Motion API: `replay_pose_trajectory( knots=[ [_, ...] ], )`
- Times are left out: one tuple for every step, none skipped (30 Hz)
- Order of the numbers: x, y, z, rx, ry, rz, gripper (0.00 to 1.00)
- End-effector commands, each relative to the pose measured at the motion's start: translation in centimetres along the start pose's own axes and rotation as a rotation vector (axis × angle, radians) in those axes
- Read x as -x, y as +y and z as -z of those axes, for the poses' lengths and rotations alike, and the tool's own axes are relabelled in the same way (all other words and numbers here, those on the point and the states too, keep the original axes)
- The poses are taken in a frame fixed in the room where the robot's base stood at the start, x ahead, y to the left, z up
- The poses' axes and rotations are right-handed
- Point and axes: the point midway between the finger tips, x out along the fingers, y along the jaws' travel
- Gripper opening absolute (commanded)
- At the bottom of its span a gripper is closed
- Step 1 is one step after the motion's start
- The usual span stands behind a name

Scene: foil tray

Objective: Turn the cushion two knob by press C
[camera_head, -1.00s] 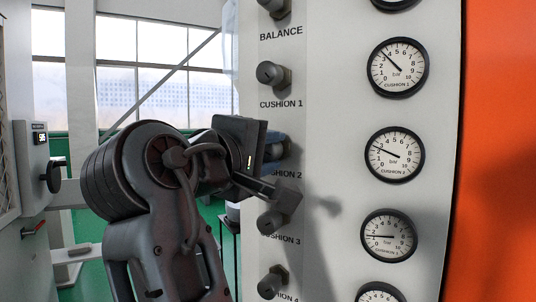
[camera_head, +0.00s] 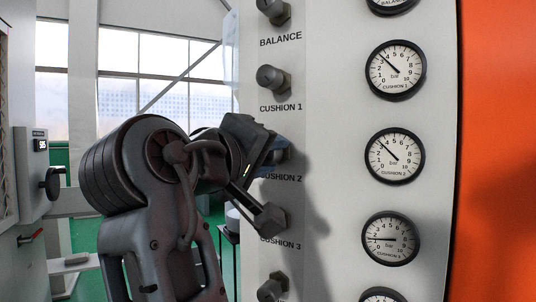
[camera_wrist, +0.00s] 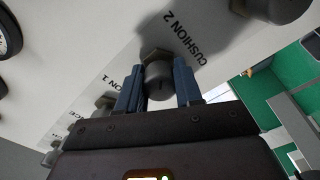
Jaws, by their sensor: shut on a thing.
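The cushion 2 knob (camera_wrist: 158,80), a dark round knob on a hex base, sits between the two blue fingers of my gripper (camera_wrist: 158,90) in the wrist view. My gripper is shut on it, with one finger on each side. In the head view my gripper (camera_head: 276,151) is at the panel just above the CUSHION 2 label, and hides most of the knob. The cushion 2 gauge (camera_head: 394,156) is to the right; its needle points up and left, between about 3 and 4 bar.
The cushion 1 knob (camera_head: 273,78) is above and the cushion 3 knob (camera_head: 270,220) close below my gripper. The cushion 1 gauge (camera_head: 396,70) and cushion 3 gauge (camera_head: 390,239) flank the cushion 2 gauge. An orange surface (camera_head: 500,150) is at the right.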

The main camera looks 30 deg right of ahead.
Motion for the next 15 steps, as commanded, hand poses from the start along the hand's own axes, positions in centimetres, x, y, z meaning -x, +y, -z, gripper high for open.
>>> replay_pose_trajectory(
  knots=[
    [-0.01,-0.21,-0.22,0.002,-0.006,0.003,0.04],
    [-0.01,-0.21,-0.22,0.003,-0.006,0.003,0.04],
    [-0.01,-0.21,-0.22,0.003,-0.006,0.003,0.04],
    [-0.01,-0.22,-0.22,0.003,-0.006,0.003,0.04],
    [-0.01,-0.22,-0.23,0.003,-0.006,0.003,0.05],
    [-0.01,-0.22,-0.23,0.003,-0.006,0.003,0.38],
    [-0.01,-0.22,-0.22,0.003,-0.006,0.003,0.41],
    [-0.01,-0.21,-0.21,0.003,-0.006,0.003,0.44],
    [-0.01,-0.19,-0.19,0.003,-0.005,0.003,0.47],
    [-0.01,-0.17,-0.17,0.003,-0.005,0.002,0.5],
    [-0.01,-0.16,-0.15,0.003,-0.004,0.002,0.53],
    [-0.01,-0.14,-0.14,0.002,-0.004,0.002,0.57],
    [-0.01,-0.13,-0.13,0.002,-0.004,0.002,0.6],
    [-0.01,-0.12,-0.12,0.002,-0.003,0.002,0.6],
    [-0.01,-0.11,-0.1,0.002,-0.003,0.002,0.6]
  ],
)
